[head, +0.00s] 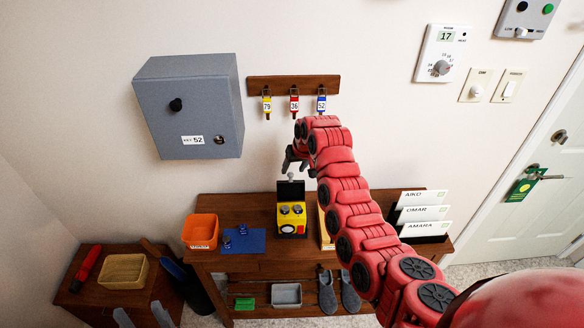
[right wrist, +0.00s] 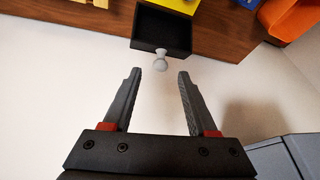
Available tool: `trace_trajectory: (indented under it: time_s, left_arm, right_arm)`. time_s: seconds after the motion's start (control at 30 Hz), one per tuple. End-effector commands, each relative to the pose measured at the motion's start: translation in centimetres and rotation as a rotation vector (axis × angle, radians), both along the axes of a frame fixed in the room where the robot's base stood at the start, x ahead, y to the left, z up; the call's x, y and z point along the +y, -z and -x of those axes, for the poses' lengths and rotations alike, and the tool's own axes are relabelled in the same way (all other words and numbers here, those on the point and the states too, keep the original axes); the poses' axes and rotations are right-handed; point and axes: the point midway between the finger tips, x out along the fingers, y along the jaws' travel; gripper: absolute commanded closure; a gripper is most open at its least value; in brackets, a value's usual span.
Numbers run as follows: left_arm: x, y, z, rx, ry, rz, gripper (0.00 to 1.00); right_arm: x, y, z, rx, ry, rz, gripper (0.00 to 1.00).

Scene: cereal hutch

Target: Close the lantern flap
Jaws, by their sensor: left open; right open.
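The yellow lantern (head: 292,218) stands on the wooden bench, with two round dark-topped parts on its upper face. Its black flap (head: 290,189) stands raised at the back, so it is open. A pale knob (right wrist: 160,62) sticks out from the flap (right wrist: 160,28) in the right wrist view. My right gripper (head: 295,160) is open and empty just above the flap.
An orange bin (head: 200,232) and a blue mat (head: 243,241) lie left of the lantern. A card rack (head: 428,230) stands right of it. A grey wall cabinet (head: 190,106) and a key rack (head: 293,85) hang above. My right arm hides part of the bench.

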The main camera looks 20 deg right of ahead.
Motion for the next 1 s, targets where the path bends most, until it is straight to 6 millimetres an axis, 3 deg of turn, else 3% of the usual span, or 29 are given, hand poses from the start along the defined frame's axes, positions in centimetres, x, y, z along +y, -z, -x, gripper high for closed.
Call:
trace_trajectory:
  time_s: [0.33, 0.7, 0.77, 1.0]
  left_arm:
    - [0.0, -1.0, 0.0, 0.000, 0.000, 0.000, 0.44]
    - [0.0, -1.1, 0.0, 0.000, 0.000, 0.000, 0.44]
    - [0.0, -1.1, 0.0, 0.000, 0.000, 0.000, 0.44]
    - [0.0, -1.1, 0.0, 0.000, 0.000, 0.000, 0.44]
  right_arm:
    - [0.3, 2.3, -1.0, 0.002, -0.002, 0.000, 0.42]
    - [0.3, 2.7, -1.2, -0.001, -0.001, 0.000, 0.42]
    - [0.3, 2.7, -1.2, -0.001, -0.001, 0.000, 0.49]
    - [0.3, 2.7, -1.1, -0.001, -0.001, 0.000, 0.92]
